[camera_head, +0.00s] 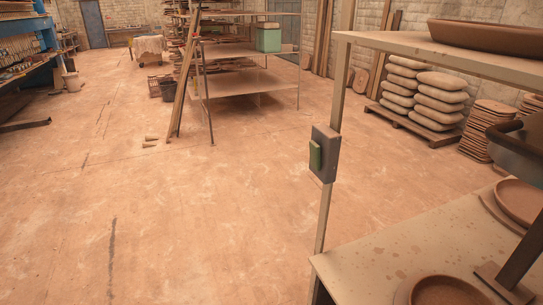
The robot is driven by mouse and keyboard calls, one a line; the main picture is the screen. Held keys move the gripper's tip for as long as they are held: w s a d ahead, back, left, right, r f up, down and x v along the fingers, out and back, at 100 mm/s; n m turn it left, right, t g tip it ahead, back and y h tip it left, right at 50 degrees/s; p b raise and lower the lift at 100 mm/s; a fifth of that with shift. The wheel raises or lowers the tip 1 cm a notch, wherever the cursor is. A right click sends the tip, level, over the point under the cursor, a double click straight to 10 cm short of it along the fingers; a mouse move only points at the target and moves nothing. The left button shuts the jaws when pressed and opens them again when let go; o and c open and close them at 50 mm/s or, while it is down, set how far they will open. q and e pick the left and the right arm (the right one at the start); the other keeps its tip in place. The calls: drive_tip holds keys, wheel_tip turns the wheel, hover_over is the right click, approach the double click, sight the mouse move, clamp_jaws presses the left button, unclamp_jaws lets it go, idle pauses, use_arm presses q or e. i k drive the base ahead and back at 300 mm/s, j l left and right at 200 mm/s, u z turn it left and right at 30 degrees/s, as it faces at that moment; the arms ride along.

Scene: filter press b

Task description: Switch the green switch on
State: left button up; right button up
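A green switch (315,156) sits on the left face of a dark grey box (328,153). The box is fixed to an upright post (341,102) of the shelf unit on the right. The switch looks like a flat green rocker, and I cannot tell its on or off position from here. Neither of my grippers shows in the head view.
The shelf unit has a lower top (400,255) with clay dishes (446,291) and an upper shelf (440,48). Stacked sacks (440,99) stand on a pallet behind it. A rack (245,82) with leaning planks stands at the back. The floor (170,220) left of the switch is clear.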

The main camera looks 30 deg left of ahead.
sight(314, 148)
drive_tip(key=l+u, duration=0.15)
drive_tip(key=u, duration=0.6)
